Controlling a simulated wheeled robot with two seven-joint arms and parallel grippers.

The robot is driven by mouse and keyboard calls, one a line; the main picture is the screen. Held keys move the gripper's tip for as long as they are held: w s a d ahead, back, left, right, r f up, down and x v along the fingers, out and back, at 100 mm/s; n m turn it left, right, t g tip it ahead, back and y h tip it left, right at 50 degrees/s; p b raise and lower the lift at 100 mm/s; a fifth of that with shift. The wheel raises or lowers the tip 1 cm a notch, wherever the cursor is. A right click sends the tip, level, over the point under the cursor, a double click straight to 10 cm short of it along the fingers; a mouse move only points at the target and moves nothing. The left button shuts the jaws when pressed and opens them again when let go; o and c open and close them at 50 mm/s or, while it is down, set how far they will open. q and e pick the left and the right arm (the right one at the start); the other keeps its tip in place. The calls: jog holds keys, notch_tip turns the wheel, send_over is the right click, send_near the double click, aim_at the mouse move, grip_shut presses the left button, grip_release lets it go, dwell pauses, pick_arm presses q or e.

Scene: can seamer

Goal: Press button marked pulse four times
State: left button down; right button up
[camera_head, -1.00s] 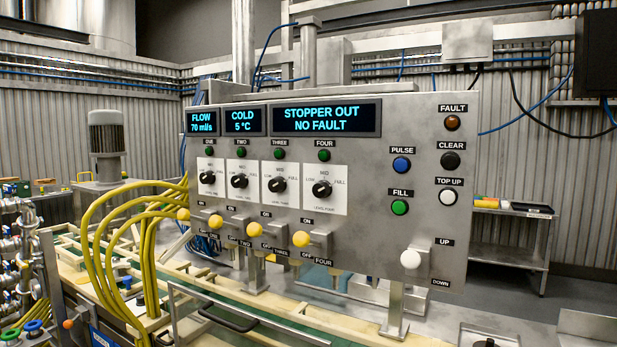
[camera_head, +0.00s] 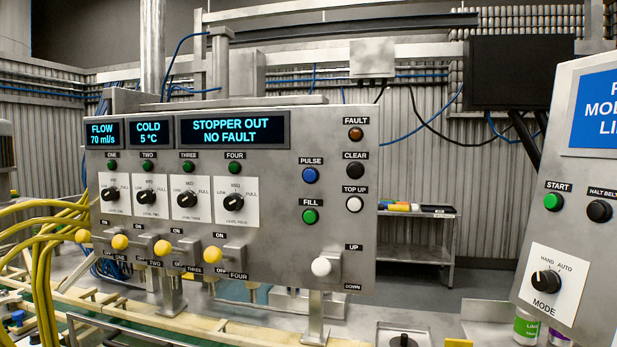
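The button marked PULSE (camera_head: 310,175) is a round blue button on the right part of the grey metal control panel (camera_head: 270,190). Its black label sits just above it. The green FILL button (camera_head: 310,216) is below it, and the black CLEAR button (camera_head: 355,171) and white TOP UP button (camera_head: 354,204) are to its right. The panel's display (camera_head: 232,131) reads STOPPER OUT, NO FAULT. Neither of my grippers is in view, and nothing covers the blue button.
A second panel (camera_head: 575,215) with START and HALT BELT buttons and a MODE knob stands at the right. Yellow hoses (camera_head: 45,250) crowd the left. Yellow-knobbed levers (camera_head: 213,254) and a white-knobbed lever (camera_head: 321,267) stick out low on the main panel.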

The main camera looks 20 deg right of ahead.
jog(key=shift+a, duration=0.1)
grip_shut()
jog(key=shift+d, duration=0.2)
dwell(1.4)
